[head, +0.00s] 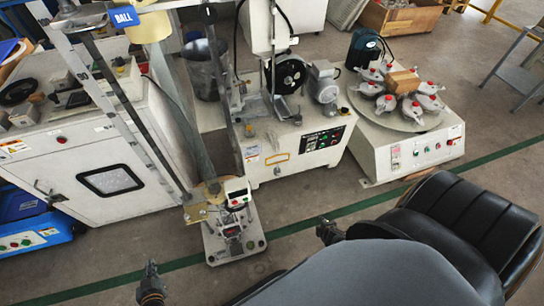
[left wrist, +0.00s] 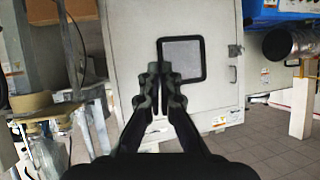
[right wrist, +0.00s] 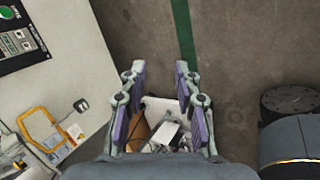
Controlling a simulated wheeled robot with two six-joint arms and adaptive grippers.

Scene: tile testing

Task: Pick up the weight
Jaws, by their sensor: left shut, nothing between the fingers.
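I cannot make out for certain which object is the weight. The ball-drop tester has a blue BALL label (head: 124,16) above a cream cylinder (head: 151,27), and its base plate (head: 248,247) stands on the floor. My left gripper (head: 151,268) is low at the front left, in front of the white cabinet; in the left wrist view its fingers (left wrist: 160,72) are together and empty.
A white cabinet (head: 70,168) with a dark-framed window stands at left. A white machine (head: 265,165) with a yellow handle is at centre. A round turntable (head: 425,120) carries several red-topped pots at right.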

